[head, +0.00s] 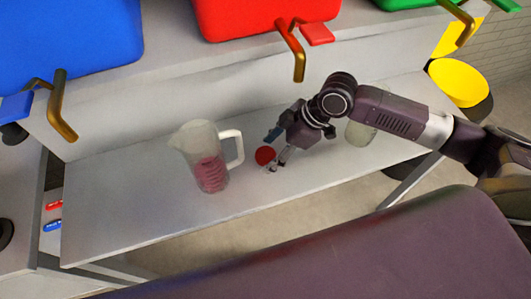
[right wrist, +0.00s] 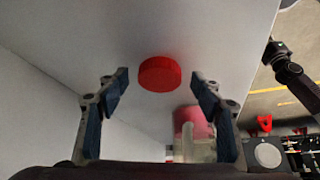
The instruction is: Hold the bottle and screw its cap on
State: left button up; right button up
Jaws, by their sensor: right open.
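The red cap (head: 265,155) lies on the light grey bench, to the right of a clear pitcher. My right gripper (head: 278,161) is open, close beside the cap in the head view. In the right wrist view the cap (right wrist: 160,73) appears between the two open fingertips (right wrist: 160,80), with visible gaps on both sides, so it is not gripped. A pale, see-through container (head: 361,131), probably the bottle, stands behind my right arm and is partly hidden by it.
The pitcher (head: 206,165) holds pink liquid, its handle towards my right gripper. Blue (head: 70,45) and red (head: 262,15) bins with hooks stand on the raised shelf behind. A yellow bowl (head: 459,83) is at the right. The bench front left of the pitcher is clear.

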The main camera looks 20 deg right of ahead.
aim_at(272, 157)
jog(key=c, duration=0.8)
jog(key=shift+r, duration=0.1)
jog(key=shift+c, duration=0.2)
jog(key=shift+s+r, duration=0.15)
jog(key=shift+r, duration=0.35)
jog(key=r, duration=0.4)
jog(key=r+b, duration=0.1)
jog(key=r, duration=0.1)
jog(key=shift+s, duration=0.25)
jog(key=s+p, duration=0.9)
jog(key=s, duration=1)
jog(key=shift+d, duration=0.35)
